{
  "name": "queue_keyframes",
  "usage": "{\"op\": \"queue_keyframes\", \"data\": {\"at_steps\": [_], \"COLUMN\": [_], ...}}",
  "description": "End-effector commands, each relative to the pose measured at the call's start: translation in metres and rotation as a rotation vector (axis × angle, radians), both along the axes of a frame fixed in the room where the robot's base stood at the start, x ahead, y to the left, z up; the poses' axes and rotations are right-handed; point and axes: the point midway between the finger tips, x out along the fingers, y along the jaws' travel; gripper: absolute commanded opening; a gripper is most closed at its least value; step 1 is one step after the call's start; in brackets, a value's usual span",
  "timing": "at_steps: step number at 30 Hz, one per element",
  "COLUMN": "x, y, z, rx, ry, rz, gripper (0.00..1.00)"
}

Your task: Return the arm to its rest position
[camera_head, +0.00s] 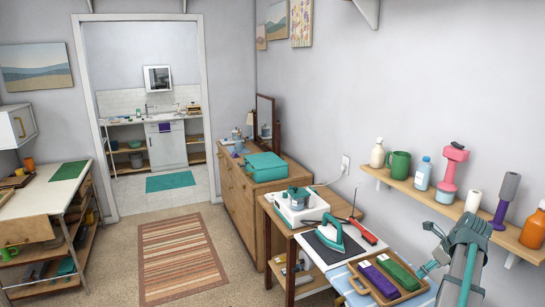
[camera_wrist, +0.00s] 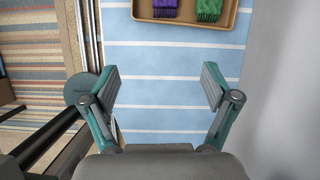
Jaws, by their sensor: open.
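My gripper (camera_wrist: 158,87) is open, with its two padded fingers spread wide and nothing between them. In the wrist view it hangs above a blue-and-white striped surface (camera_wrist: 150,120). In the head view my arm comes up from the lower right. My gripper is by the right wall there, just right of a wooden tray (camera_head: 353,289) and below the wall shelf. The tray's near edge also shows at the top of the wrist view (camera_wrist: 190,23), beyond the fingers.
A wall shelf (camera_head: 408,188) with bottles, a green mug (camera_head: 399,164) and a pink dumbbell-like object stands close above my arm. A teal iron (camera_head: 333,235) rests left of the tray. A striped rug (camera_head: 180,255) lies on open floor at left.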

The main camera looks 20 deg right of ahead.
Motion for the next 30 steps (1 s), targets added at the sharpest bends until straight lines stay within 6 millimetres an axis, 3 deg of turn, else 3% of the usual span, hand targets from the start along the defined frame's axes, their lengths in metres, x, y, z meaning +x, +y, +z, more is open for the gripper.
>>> {"op": "queue_keyframes", "data": {"at_steps": [8, 14, 22, 30], "x": [0.040, 0.072, 0.116, 0.122], "y": [0.052, 0.107, 0.234, 0.367], "z": [-0.037, -0.073, -0.145, -0.211], "rx": [-0.070, -0.137, -0.281, -0.421], "ry": [0.028, 0.051, 0.080, 0.082], "rz": [0.262, 0.528, 1.139, 1.813], "gripper": [0.87, 0.87, 0.87, 0.87]}}
